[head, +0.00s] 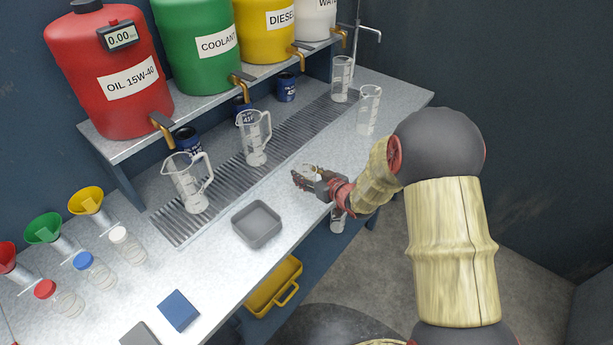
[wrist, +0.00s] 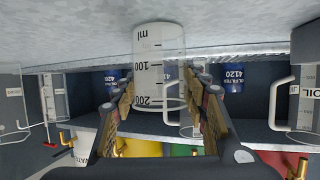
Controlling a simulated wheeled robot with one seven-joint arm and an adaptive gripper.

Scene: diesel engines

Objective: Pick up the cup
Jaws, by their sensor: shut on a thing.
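A clear measuring cup with black ml marks (wrist: 158,65) sits between the fingers of my gripper (wrist: 165,115) in the wrist view, which is upside down. The fingers are shut on its sides. Its base is close to the counter top; I cannot tell whether it touches. In the head view my gripper (head: 308,180) is over the front part of the counter, and the held cup is mostly hidden there.
Other clear measuring jugs stand on the counter, two left of my gripper (head: 254,140) (head: 188,184) and two towards the far end (head: 369,110) (head: 342,80). A grey tray (head: 256,224) lies nearby. Fluid tanks with taps (head: 110,72) line the back shelf.

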